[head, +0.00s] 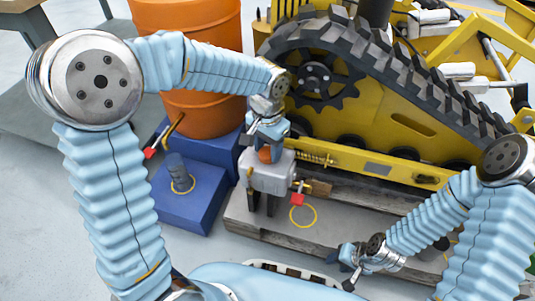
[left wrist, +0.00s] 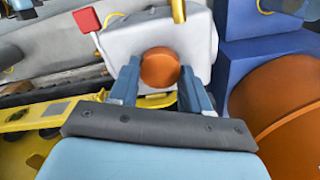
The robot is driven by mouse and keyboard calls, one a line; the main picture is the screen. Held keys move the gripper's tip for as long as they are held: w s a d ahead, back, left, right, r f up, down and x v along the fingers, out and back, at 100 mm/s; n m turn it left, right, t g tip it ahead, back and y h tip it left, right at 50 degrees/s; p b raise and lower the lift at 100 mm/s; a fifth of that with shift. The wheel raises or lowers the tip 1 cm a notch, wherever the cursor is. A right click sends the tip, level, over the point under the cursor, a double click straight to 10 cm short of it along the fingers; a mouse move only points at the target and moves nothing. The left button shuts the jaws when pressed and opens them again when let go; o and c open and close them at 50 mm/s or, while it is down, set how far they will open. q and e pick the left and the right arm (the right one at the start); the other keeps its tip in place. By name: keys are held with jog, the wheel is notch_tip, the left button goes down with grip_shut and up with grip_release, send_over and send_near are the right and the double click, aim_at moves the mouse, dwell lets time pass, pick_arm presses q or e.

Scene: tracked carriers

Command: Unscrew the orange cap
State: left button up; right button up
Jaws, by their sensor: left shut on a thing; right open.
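The orange cap (head: 265,155) sits on top of a grey metal box-like housing (head: 268,178) in front of the yellow tracked machine. My left gripper (head: 267,146) reaches down over the cap from above and is shut on it. In the left wrist view the round orange cap (left wrist: 159,68) lies between the two blue fingers, against the pale housing (left wrist: 198,38). Whether the cap's thread is loose cannot be seen. My right gripper (head: 348,268) is open and empty, low at the right, apart from the housing.
A red-handled lever (head: 298,198) projects from the housing, above a yellow ring on the grey plinth (head: 345,228). A blue stepped block (head: 180,212) with a dark cylinder and an orange barrel (head: 205,115) stand to the left. The yellow tracked machine (head: 400,118) fills the back right.

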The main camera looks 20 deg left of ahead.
pick_arm(q)
jog(key=n, duration=0.4)
jog(key=shift+n, duration=0.3)
jog(key=n, duration=0.5)
jog(key=o, duration=0.9)
